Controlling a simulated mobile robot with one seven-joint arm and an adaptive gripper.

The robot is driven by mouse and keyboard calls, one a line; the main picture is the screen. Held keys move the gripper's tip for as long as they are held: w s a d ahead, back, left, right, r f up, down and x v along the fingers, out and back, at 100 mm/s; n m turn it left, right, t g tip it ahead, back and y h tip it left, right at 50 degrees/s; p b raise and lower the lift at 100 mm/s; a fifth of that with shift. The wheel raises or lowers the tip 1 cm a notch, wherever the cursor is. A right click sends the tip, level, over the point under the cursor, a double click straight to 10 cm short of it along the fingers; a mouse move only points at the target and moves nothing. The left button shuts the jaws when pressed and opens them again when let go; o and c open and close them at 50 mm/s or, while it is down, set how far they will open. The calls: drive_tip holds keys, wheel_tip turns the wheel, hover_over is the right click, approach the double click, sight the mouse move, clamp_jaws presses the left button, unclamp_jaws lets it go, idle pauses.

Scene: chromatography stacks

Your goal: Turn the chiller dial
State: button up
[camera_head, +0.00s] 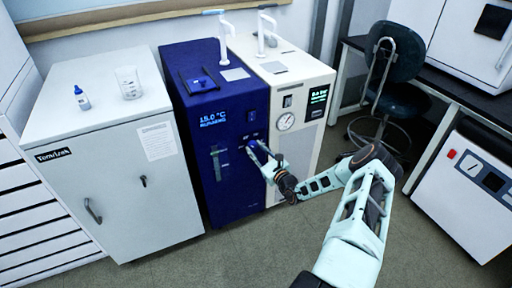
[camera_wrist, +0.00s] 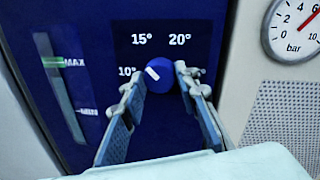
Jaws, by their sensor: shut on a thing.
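The chiller (camera_head: 215,120) is a dark blue cabinet with a lit display (camera_head: 213,118) reading 15.0 °C. Its dial (camera_wrist: 158,75) is a round blue knob with a white pointer mark, on the front panel in the wrist view. The mark points up and left, between the 10° label (camera_wrist: 127,71) and the 15° label (camera_wrist: 141,39). My gripper (camera_wrist: 158,82) is at the dial, with one finger on each side, shut on it. In the head view my gripper (camera_head: 259,155) hides most of the dial.
A level gauge strip (camera_wrist: 63,85) is left of the dial. A cream unit with a pressure gauge (camera_head: 286,121) stands directly right of the chiller. A grey-white cabinet (camera_head: 115,165) is at its left. Open floor lies in front; a dark chair (camera_head: 395,75) is at right.

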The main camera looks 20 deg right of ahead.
drive_tip(key=n+p, duration=0.3)
drive_tip(key=n, duration=0.2)
drive_tip(key=shift+a+r+p, duration=0.1)
drive_tip(key=shift+r+p, duration=0.1)
drive_tip(key=shift+p, duration=0.2)
drive_tip(key=shift+f+n+g+h+p, duration=0.1)
drive_tip(key=shift+n+g+h+p, duration=0.25)
drive_tip(key=shift+n+p, duration=1.1)
drive_tip(key=shift+n+b, duration=0.55)
drive_tip(key=shift+n, duration=0.1)
drive_tip(key=o, duration=1.1)
drive_tip(key=shift+o, duration=0.2)
drive_tip(key=shift+s, duration=0.1)
drive_tip(key=s+d+r, duration=0.1)
drive_tip(key=s, duration=1)
drive_tip(key=shift+s, duration=0.4)
drive_tip(key=shift+w+d, duration=0.1)
